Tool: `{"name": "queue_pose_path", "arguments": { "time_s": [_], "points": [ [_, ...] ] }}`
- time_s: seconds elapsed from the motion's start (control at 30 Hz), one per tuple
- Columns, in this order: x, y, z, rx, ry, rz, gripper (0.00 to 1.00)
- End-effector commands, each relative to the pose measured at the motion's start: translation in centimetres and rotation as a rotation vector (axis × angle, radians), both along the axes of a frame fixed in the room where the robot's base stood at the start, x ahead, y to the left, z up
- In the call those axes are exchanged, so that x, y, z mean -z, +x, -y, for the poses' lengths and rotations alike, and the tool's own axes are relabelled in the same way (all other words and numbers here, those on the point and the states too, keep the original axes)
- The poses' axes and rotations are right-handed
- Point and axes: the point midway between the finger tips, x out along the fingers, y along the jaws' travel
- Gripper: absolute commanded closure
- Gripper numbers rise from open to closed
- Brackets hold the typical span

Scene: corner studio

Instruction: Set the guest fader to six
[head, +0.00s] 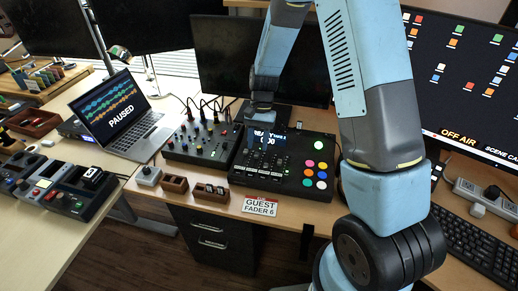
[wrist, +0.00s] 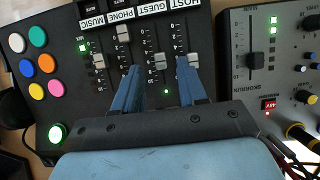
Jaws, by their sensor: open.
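The fader console (head: 240,171) is a black desk with coloured round buttons, under my arm in the head view. In the wrist view its labels appear upside down. The guest fader cap (wrist: 160,61) is grey and lies between my two blue fingers. My gripper (wrist: 160,69) is open, one finger on either side of that cap, with gaps visible. The right finger lies close to or over the host fader cap (wrist: 194,60). The phone fader cap (wrist: 123,34) and music fader cap (wrist: 98,62) lie left. Fingertip height and the guest scale value cannot be told.
A card (head: 260,206) reading "GUEST FADER 6" stands at the desk's front edge. A second mixer (head: 203,142) is left of the console and also shows in the wrist view (wrist: 268,90). Monitors stand behind; a keyboard (head: 470,240) is right.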

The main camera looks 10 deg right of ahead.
Motion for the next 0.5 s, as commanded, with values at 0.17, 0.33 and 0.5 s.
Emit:
{"name": "queue_pose_path", "arguments": {
  "time_s": [0.17, 0.33, 0.5],
  "points": [
    [-3.4, 1.4, 0.5, 0.001, 0.001, 0.005, 0.58],
    [-6.4, 2.5, 1.0, 0.001, 0.0, 0.002, 0.58],
    [-8.7, 3.3, 1.3, 0.002, 0.0, 0.001, 0.58]
  ]
}}
